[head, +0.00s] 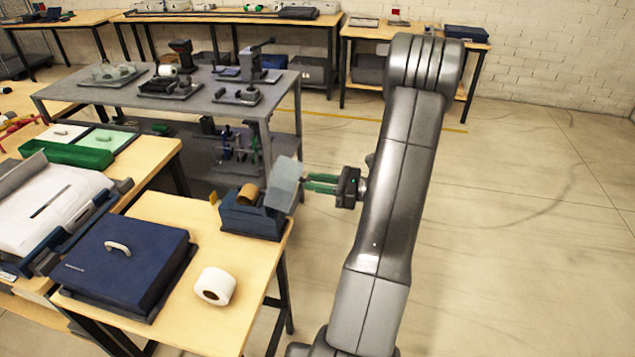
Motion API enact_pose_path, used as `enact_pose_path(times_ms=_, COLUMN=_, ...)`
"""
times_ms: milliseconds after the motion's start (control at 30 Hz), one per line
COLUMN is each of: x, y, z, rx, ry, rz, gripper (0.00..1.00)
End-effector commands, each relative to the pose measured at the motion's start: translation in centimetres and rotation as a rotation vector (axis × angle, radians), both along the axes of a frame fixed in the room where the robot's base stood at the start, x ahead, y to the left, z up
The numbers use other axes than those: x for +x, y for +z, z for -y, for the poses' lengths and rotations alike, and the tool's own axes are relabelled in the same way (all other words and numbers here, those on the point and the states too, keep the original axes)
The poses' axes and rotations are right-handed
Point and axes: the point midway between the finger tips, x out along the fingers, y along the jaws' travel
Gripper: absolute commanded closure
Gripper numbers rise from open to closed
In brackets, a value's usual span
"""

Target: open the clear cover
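The clear cover (285,184) is a pale, see-through grey panel on the right side of a dark blue device (250,221). The device sits at the far right corner of the near wooden table. The cover stands up at a tilt, with its top edge above the device, and a brown roll (248,194) shows in the device beside it. My gripper (307,183) has green fingers that point left, with their tips at the cover's right edge. The fingers lie close together, and whether they touch or grip the cover is not clear.
A white roll (214,286) and a dark blue box with a white handle (125,262) are on the same wooden table (185,325). A grey metal table (190,107) with several fixtures stands behind. Open floor lies to the right of my arm.

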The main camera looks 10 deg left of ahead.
Motion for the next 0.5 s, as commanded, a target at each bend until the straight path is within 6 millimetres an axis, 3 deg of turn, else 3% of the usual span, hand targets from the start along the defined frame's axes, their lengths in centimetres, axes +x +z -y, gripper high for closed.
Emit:
enact_pose_path(times_ms=233, x=0.0, y=0.3, z=-0.1, rx=-0.006, ry=0.001, rz=0.001, gripper=1.00)
enact_pose_path(times_ms=500, x=0.0, y=2.4, z=-1.2, rx=-0.129, ry=0.002, rz=-0.003, gripper=1.00)
